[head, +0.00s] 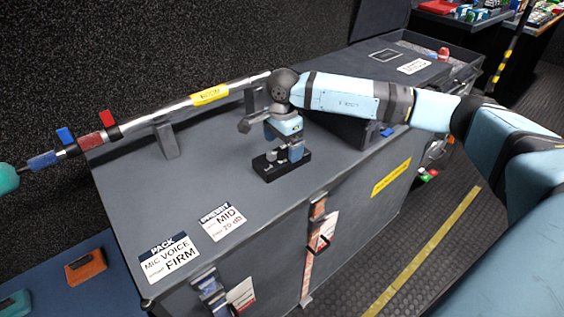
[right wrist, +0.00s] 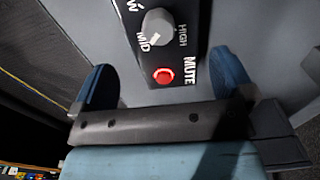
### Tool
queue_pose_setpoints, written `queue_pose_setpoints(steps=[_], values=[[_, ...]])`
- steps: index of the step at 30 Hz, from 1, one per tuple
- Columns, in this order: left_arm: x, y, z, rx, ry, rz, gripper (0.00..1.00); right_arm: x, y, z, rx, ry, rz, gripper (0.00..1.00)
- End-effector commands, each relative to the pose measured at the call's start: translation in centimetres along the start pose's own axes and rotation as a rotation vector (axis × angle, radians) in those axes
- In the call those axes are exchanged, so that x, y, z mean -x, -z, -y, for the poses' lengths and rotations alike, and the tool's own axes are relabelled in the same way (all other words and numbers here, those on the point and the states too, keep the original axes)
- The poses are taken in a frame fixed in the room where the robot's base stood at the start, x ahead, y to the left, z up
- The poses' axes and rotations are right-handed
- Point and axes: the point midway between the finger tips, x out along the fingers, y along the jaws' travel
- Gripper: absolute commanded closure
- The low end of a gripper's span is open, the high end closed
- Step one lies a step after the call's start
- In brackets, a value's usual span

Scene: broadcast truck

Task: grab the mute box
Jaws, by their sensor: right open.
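The mute box is a small black box (head: 268,174) on the grey case top, below my right gripper in the head view. In the right wrist view the mute box (right wrist: 190,35) shows a grey knob marked MID and HIGH, and a lit red button (right wrist: 163,76) beside the word MUTE. My right gripper (head: 283,144) is open, with one blue finger (right wrist: 98,88) left of the box and the other (right wrist: 230,68) to its right. I cannot tell whether either finger touches it. Part of the box is hidden behind the gripper. My left gripper is not in view.
The grey case (head: 130,200) carries white label cards (head: 168,258) at its near left. A boom pole (head: 150,112) rests on supports along the back edge. The case top left of the box is clear.

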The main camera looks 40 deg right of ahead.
Motion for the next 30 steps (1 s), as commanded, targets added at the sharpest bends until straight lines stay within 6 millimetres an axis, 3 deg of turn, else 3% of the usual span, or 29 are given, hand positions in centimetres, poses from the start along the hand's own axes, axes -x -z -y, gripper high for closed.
queue_pose_setpoints(steps=[5,14,21,22,28,30], values=[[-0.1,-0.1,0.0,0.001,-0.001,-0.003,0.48,-1.0,0.0,0.1,0.0,-0.002,0.001,0.0],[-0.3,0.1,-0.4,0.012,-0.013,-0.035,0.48,-5.2,0.1,0.5,0.0,-0.002,0.001,0.0],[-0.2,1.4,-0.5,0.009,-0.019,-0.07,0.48,-5.5,0.1,0.5,0.0,-0.001,0.001,0.0],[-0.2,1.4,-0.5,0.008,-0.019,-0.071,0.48,-5.5,0.1,0.5,0.0,-0.001,0.001,0.02],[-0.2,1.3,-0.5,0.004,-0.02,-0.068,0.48,-5.5,0.1,0.5,0.0,-0.001,0.001,0.48],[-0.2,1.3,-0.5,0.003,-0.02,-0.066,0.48,-5.4,0.1,0.5,0.0,0.0,0.002,0.52]])
